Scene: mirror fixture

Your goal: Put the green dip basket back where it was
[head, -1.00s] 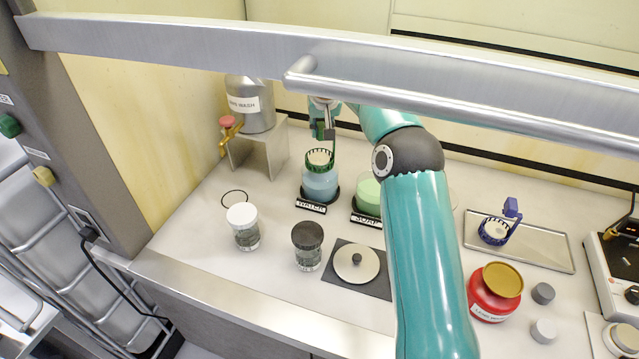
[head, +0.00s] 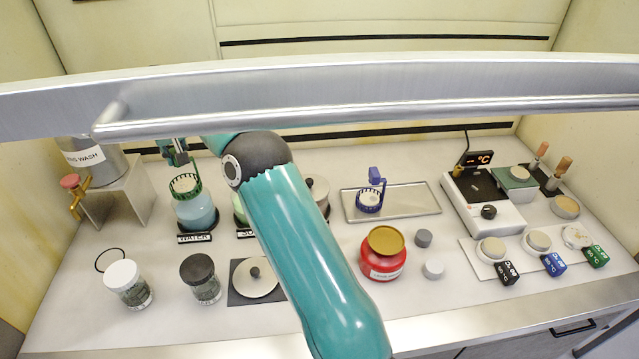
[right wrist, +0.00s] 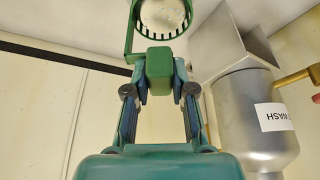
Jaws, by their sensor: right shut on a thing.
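The green dip basket (head: 186,186) appears at the mouth of the beaker of blue liquid (head: 197,214) labelled WATER. I cannot tell whether it touches the glass. Its white content shows through the top. My right gripper (head: 176,152) is behind and above it, partly hidden by the rail. In the right wrist view, the fingers (right wrist: 160,84) are shut on the green block of the basket's handle (right wrist: 159,68), and the basket ring (right wrist: 163,16) is beyond them. My left gripper is not in view.
A metal rail (head: 380,90) crosses in front. A blue dip basket (head: 370,198) stands on a steel tray (head: 415,203). A beaker of green liquid (head: 239,211) is partly behind my arm. A metal wash vessel (head: 95,160) stands at left, jars in front, a red jar (head: 384,254) centre.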

